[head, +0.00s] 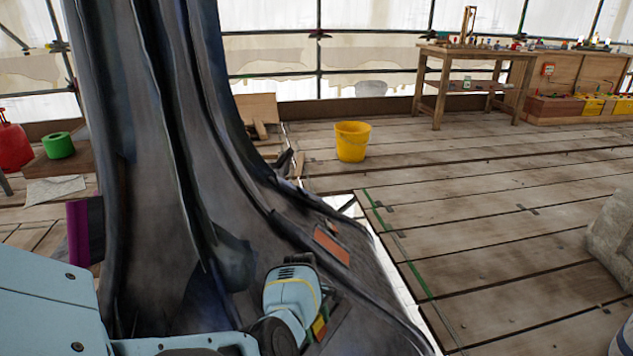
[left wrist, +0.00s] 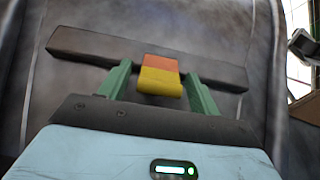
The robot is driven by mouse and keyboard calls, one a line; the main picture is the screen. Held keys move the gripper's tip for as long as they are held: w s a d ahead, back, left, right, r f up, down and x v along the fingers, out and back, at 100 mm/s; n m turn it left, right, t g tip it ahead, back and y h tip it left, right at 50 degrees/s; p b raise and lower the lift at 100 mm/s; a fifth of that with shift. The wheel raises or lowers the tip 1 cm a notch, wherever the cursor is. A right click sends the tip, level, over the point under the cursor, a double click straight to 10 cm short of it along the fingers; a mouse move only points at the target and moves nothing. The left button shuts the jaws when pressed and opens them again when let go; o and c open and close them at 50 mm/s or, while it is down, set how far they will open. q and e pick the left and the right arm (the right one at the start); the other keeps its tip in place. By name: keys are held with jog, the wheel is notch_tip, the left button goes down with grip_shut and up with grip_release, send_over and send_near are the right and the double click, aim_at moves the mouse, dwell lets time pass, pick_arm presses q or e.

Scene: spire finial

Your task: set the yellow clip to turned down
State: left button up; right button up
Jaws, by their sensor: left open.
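The yellow clip (left wrist: 160,82) sits on a dark bar (left wrist: 85,43) against the dark grey spire surface in the left wrist view. Its upper part is orange and its lower part is yellow, hanging over the bar's lower edge. My left gripper (left wrist: 160,88) is open, with one green finger on each side of the clip and visible gaps between. In the head view my left gripper (head: 317,327) is low on the spire, and the clip (head: 319,326) shows small and partly hidden between its fingers. My right gripper is not in view.
The tall dark spire (head: 165,150) fills the left and middle of the head view. An orange patch (head: 332,246) lies on its flared base above my gripper. A yellow bucket (head: 352,142) and a workbench (head: 470,55) stand farther back. The plank floor to the right is mostly clear.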

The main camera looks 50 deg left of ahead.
aim_at(316, 320)
pick_arm(q)
jog(key=p+v, duration=0.3)
jog(key=v, duration=0.4)
jog(key=shift+a+r+p, duration=0.1)
jog(key=shift+r+p, duration=0.25)
